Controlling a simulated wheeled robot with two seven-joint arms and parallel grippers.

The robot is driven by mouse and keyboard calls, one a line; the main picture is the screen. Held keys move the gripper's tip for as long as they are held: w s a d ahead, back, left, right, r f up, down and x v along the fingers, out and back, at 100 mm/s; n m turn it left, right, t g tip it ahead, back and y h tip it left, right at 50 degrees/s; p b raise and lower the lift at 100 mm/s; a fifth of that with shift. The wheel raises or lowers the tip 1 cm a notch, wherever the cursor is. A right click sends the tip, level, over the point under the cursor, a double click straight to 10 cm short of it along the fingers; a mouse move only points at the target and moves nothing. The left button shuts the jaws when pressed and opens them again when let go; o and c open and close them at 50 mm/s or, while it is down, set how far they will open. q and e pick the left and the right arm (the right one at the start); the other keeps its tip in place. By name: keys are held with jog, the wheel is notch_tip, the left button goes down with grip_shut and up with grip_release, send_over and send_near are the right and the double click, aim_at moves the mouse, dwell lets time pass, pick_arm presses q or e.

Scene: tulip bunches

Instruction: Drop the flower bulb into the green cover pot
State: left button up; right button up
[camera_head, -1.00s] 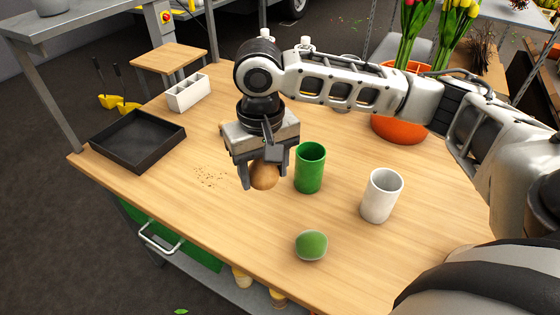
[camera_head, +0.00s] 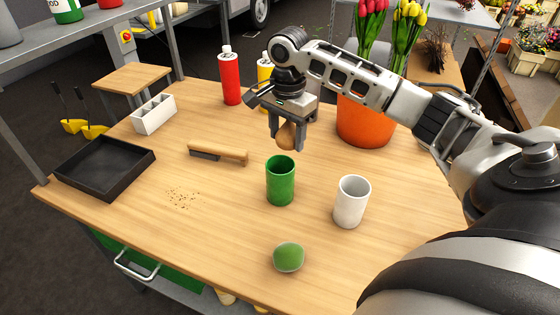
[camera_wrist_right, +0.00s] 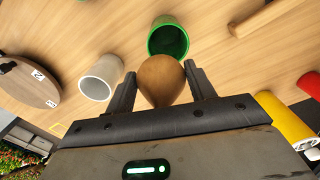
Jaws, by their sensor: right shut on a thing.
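My right gripper (camera_head: 287,142) is shut on the brown flower bulb (camera_head: 287,135) and holds it in the air behind the green cover pot (camera_head: 281,182) in the head view. In the right wrist view the bulb (camera_wrist_right: 161,80) sits between the two fingers, and the pot's open mouth (camera_wrist_right: 168,38) shows just beyond it. The green pot stands upright on the wooden table, its dark inside visible. The bulb is apart from the pot. My left gripper is not in view.
A white cup (camera_head: 351,203) stands right of the green pot, and a green ball (camera_head: 289,257) lies in front. A wooden-handled brush (camera_head: 218,153), black tray (camera_head: 106,168), white divided box (camera_head: 154,114), red bottle (camera_head: 230,80) and orange tulip pot (camera_head: 365,122) stand around. Crumbs lie on the table.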

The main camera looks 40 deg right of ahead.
jog(key=shift+f, duration=1.55)
jog(key=o, duration=1.1)
notch_tip(320, 180, up, 16)
